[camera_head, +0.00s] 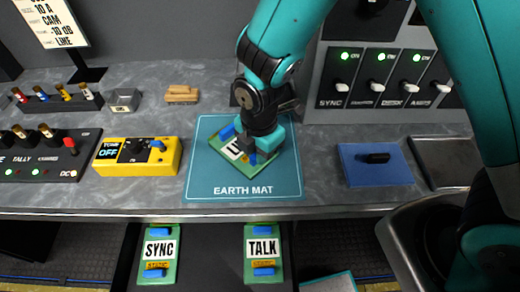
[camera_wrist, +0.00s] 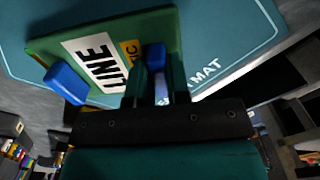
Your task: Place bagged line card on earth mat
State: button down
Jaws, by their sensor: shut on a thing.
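The line card (camera_wrist: 80,60) is a green board with a white "LINE" label, an orange sticker and blue end pieces. My gripper (camera_wrist: 162,75) is shut on the blue piece at one end of the card. In the head view the card (camera_head: 217,142) is over the teal earth mat (camera_head: 205,178), partly hidden by my gripper (camera_head: 254,155). The earth mat also shows in the wrist view (camera_wrist: 225,35). The card looks tilted to the mat's edges. I cannot tell whether it touches the mat or is just above it.
A yellow tone box (camera_head: 160,170) stands left of the mat. A blue pad (camera_head: 365,175) with a black object lies to the right. SYNC (camera_head: 160,272) and TALK (camera_head: 262,272) cards sit below the counter's front edge. A switch panel (camera_head: 385,70) stands behind.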

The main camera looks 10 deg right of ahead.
jog(key=shift+f, duration=0.2)
jog(key=c, duration=1.1)
grip_release()
notch_tip(320, 180, up, 12)
jog(key=s+d+r+m+y, duration=0.2)
jog(key=s+r+m, duration=0.3)
jog(key=m, duration=0.4)
jog(key=s+d+r+m+y, duration=0.2)
jog(key=s+d+r+m, duration=0.2)
jog(key=s+m, duration=0.4)
jog(key=shift+s+d+r+m+b, duration=0.2)
jog(key=shift+d+r+m+b, duration=0.2)
jog(key=shift+r, duration=0.45)
